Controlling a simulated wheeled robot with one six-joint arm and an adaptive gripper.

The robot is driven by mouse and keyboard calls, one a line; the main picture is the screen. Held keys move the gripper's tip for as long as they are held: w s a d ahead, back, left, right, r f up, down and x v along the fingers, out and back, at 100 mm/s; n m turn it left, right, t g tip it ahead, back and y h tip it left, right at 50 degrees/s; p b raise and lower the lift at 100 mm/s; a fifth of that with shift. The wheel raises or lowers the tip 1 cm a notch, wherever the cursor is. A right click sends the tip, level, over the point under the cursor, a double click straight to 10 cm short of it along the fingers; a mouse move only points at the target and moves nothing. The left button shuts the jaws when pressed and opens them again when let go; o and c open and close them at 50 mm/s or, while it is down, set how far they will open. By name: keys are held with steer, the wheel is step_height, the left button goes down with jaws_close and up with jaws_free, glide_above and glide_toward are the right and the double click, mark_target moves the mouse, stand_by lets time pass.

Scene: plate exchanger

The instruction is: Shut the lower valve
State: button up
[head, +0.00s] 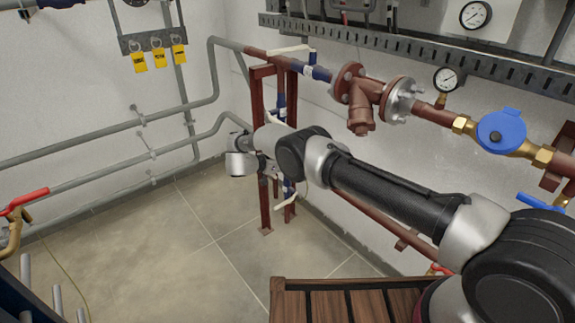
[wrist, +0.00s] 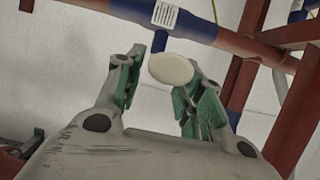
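The lower valve shows in the head view on the low pipe by the red-brown stand, with its white lever (head: 286,203) below my wrist; its body is mostly hidden by my arm. In the wrist view a white rounded handle end (wrist: 171,69) on a blue stem lies between the fingertips of my gripper (wrist: 163,66), below a blue pipe section (wrist: 185,24) with a white label. In the head view my gripper is mostly hidden behind my wrist.
The red-brown stand (head: 264,205) rises close beside my wrist. An upper valve with a white lever (head: 288,49) sits on the pipe above. A wooden slatted surface (head: 345,284) lies in front. Grey pipes (head: 100,175) run along the left wall; the tiled floor (head: 150,250) is clear.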

steer(key=shift+s+a+f, duration=0.1)
steer(key=shift+s+a, duration=0.05)
steer(key=shift+s, duration=0.05)
steer(key=shift+s+a, duration=0.2)
steer(key=shift+a, duration=0.1)
steer(key=v, duration=1.1)
steer(key=shift+r, duration=0.25)
